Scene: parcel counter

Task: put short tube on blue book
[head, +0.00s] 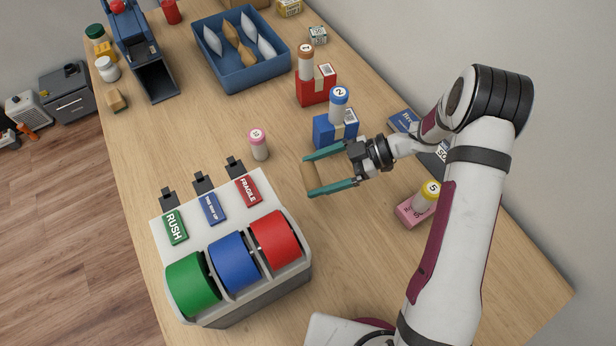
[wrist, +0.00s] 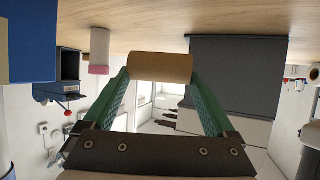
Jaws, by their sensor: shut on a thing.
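The short tube (head: 309,178) is a plain brown cardboard roll. My gripper (head: 312,176) is shut on it, with one teal finger at each end, and holds it lying crosswise. In the wrist view the tube (wrist: 160,67) spans the gap between the fingertips (wrist: 160,74). It appears to be above the counter; its exact height is hard to tell. The blue book (head: 403,121) lies at the counter's right edge by the wall, behind my forearm. The arm hides part of it. The tube is to its left, apart from it.
A pink-capped bottle (head: 259,146) stands left of my gripper. Boxes with bottles stand around it: blue (head: 328,133), red (head: 314,95) and pink (head: 412,213). A tape dispenser (head: 292,283) with three rolls is at front left. A blue bin (head: 238,82) is at the back.

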